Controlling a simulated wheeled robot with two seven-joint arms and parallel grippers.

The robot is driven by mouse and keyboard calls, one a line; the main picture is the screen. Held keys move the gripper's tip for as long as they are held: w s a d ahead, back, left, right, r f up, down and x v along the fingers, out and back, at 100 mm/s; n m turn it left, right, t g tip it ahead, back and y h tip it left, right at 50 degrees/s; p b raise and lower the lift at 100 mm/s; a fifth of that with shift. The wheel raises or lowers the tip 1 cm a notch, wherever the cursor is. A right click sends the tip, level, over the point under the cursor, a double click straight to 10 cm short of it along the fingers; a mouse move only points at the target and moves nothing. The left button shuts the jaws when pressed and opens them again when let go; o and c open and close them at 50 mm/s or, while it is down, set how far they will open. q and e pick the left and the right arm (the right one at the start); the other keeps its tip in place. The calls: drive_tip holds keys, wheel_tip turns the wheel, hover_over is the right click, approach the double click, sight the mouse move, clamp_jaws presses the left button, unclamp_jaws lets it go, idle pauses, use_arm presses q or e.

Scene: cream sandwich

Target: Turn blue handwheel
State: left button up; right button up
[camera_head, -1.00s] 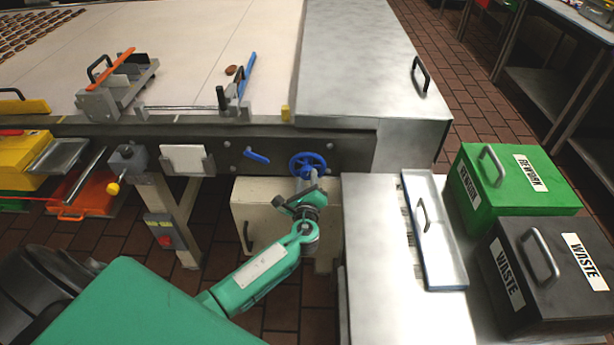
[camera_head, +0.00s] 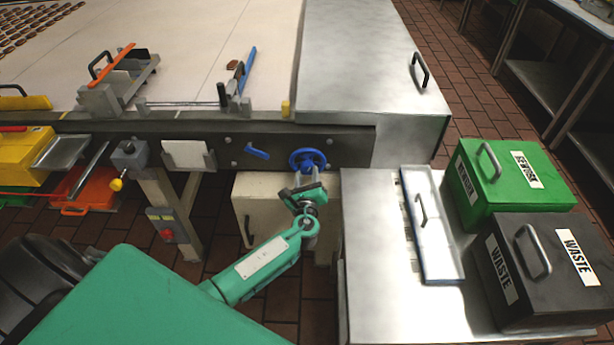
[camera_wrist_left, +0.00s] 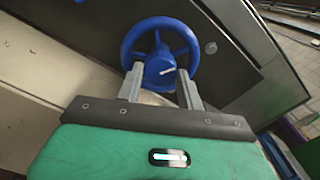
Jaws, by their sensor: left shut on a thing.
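The blue handwheel (camera_head: 308,160) is mounted on the dark side rail of the conveyor, near its right end. In the left wrist view the handwheel (camera_wrist_left: 160,30) shows its round rim, spokes and hub with a small pale mark. My left gripper (camera_head: 306,178) reaches it from below and in front. In the wrist view the two grey fingers of the left gripper (camera_wrist_left: 163,76) stand either side of the lower part of the wheel and are shut on it. The exact contact is partly hidden. My right gripper is not in view.
A blue lever (camera_head: 257,153) sits left of the wheel on the rail (camera_head: 345,146). A cream cabinet (camera_head: 258,190) stands below. A steel table (camera_head: 375,260) is close right of my arm, with a green REWORK bin (camera_head: 508,200) and a black WASTE bin (camera_head: 510,285).

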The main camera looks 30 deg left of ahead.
use_arm(q)
drive_tip(key=o, duration=1)
drive_tip(key=shift+f, duration=0.1)
drive_tip(key=b+v, duration=0.2)
drive_tip(key=v, duration=1.2)
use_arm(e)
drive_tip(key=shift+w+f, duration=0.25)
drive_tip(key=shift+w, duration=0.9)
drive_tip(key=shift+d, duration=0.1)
